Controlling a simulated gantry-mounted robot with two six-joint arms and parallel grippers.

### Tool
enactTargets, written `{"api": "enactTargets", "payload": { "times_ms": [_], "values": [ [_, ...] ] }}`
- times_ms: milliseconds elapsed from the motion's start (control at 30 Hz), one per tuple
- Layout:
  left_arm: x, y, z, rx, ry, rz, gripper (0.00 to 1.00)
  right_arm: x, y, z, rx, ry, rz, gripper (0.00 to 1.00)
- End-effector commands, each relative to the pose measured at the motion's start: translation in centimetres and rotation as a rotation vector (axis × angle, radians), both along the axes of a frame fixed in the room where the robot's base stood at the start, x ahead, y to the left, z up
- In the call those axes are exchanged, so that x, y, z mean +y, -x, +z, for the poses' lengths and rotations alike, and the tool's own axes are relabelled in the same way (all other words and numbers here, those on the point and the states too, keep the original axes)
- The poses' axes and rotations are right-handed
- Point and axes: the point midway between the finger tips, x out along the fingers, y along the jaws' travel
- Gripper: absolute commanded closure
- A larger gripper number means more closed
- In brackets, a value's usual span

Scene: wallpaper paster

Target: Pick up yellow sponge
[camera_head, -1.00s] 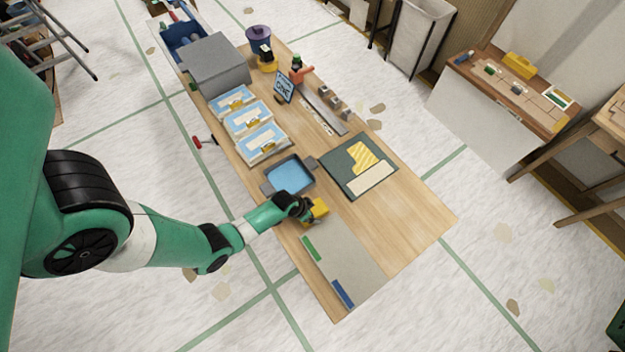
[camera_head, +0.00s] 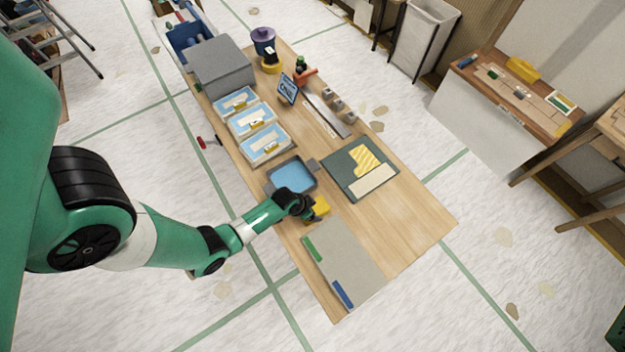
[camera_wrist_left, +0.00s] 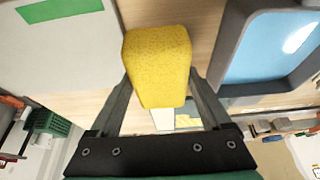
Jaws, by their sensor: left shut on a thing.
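The yellow sponge (camera_head: 319,206) is near the front part of the long wooden table, between the blue tray and the grey board. It also shows large in the left wrist view (camera_wrist_left: 157,62), between the two fingers. My left gripper (camera_head: 305,212) is shut on it, with a finger along each side (camera_wrist_left: 156,85). In the head view the wrist partly covers the sponge, and I cannot tell whether it touches the table. My right gripper is not in view.
The blue tray (camera_head: 291,176) stands just behind the gripper. The grey board (camera_head: 345,262) with green and blue strips lies in front. A dark green mat (camera_head: 345,184) lies to the right. Clear wood (camera_head: 415,215) is at the right front.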

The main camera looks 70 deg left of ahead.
Motion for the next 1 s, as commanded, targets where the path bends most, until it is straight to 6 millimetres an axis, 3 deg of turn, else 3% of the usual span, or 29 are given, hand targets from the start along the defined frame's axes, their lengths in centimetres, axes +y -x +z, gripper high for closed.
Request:
{"api": "enactTargets", "payload": {
  "times_ms": [200,400,533,933,967,1000],
  "values": [
    [-3.2,4.0,7.1,0.005,0.001,-0.003,0.72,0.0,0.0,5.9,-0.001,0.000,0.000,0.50],
    [-6.8,8.3,8.3,0.005,0.002,-0.007,0.72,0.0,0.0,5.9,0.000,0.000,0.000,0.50],
    [-8.1,10.0,9.1,0.004,0.001,-0.005,0.72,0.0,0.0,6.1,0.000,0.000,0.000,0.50],
    [-8.8,10.8,9.6,0.002,0.001,0.000,0.72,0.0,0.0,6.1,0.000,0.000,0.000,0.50],
    [-8.8,10.8,9.6,0.002,0.001,0.000,0.24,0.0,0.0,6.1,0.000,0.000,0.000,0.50],
    [-8.8,10.8,9.6,0.002,0.001,0.000,0.31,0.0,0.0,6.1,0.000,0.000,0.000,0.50]
  ]
}}
